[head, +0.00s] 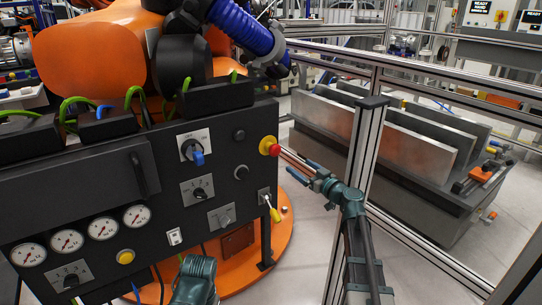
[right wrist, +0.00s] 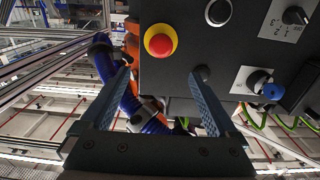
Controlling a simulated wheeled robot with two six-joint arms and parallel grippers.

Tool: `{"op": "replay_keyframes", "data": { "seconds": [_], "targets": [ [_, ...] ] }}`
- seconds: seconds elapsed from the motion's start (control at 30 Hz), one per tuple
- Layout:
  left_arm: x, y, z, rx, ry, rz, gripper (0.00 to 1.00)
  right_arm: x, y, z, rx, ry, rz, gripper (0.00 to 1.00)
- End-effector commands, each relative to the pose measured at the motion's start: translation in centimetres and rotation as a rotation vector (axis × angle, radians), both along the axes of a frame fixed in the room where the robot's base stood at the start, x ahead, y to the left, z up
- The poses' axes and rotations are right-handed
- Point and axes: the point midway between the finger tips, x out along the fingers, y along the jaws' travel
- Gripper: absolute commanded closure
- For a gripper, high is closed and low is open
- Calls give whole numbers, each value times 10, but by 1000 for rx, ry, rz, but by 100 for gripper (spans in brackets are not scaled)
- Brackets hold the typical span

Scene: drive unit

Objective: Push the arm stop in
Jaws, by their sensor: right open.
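The arm stop looks to be the red mushroom button (head: 270,146) on a yellow collar, at the upper right edge of the black control panel. It also shows in the right wrist view, as a red round cap (right wrist: 160,41) beyond the fingertips. Whether it is pressed in cannot be told. My right gripper (head: 291,165) is just right of and below the button in the head view. In the right wrist view its two fingers (right wrist: 160,74) are apart, with nothing between them, and the button shows above the gap.
An aluminium fence post (head: 365,150) rises close to my right arm.

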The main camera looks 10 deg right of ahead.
Motion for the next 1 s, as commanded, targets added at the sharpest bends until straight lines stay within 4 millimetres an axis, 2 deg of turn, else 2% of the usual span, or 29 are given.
{"op": "replay_keyframes", "data": {
  "seconds": [0.13,0.23,0.7,1.0],
  "targets": [
    [0,0,1,0,0,0,50,3,1,1,0,-1,0,6],
    [0,0,1,0,0,0,50,14,5,1,0,0,2,6],
    [0,0,1,0,0,0,50,100,36,0,1,1,4,6],
    [0,0,1,0,0,0,50,127,47,0,1,1,2,6]
  ]
}}
